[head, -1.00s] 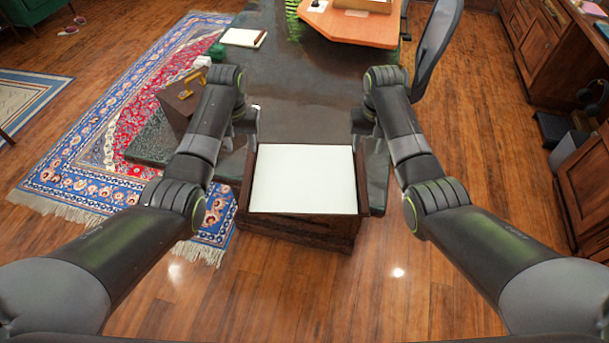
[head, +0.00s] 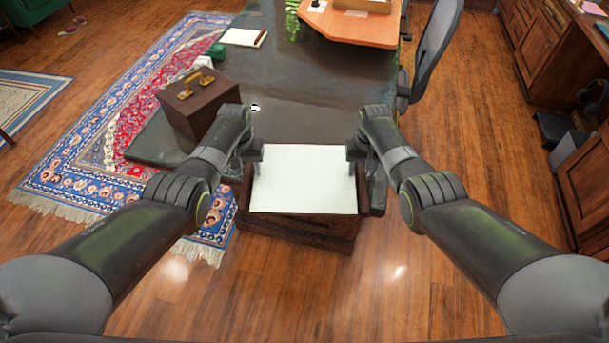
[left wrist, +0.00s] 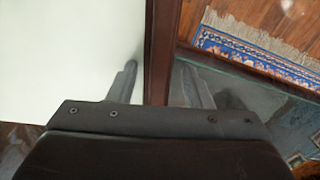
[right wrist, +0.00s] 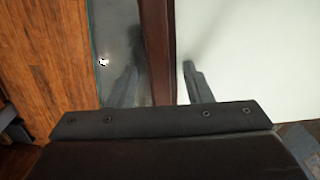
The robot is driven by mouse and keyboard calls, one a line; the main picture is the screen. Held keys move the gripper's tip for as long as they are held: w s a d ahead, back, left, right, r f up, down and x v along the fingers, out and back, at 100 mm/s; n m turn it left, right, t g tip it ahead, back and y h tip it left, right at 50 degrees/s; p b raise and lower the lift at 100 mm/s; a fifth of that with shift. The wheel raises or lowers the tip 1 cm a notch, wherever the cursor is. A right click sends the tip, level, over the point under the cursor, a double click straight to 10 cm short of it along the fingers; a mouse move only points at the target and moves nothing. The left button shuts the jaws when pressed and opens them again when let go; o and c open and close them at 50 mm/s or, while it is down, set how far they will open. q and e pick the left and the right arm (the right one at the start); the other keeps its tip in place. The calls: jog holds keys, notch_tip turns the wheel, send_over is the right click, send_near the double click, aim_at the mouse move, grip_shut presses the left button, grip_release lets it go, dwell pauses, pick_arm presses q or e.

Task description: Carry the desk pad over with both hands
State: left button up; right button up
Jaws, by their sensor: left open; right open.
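The desk pad (head: 303,180) is a white panel with dark brown side strips, at the near end of the dark desk in the head view. My left gripper (head: 254,160) is at its left edge. In the left wrist view, the open fingers (left wrist: 160,85) stand on either side of the brown left strip (left wrist: 163,45). My right gripper (head: 360,160) is at the right edge. In the right wrist view, its open fingers (right wrist: 158,85) straddle the brown right strip (right wrist: 155,45). Neither gripper is closed on the pad.
The dark glossy desk (head: 310,95) extends behind the pad. A brown box with a gold handle (head: 200,105) stands on its left. A notebook (head: 243,38) and an orange board (head: 350,25) lie farther back. A chair (head: 435,50) stands at the right. Wood floor is clear in front.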

pick_arm(q)
grip_shut()
pick_arm(e)
grip_shut()
pick_arm(q)
jog(key=shift+r, duration=0.1)
pick_arm(e)
jog(key=shift+r, duration=0.1)
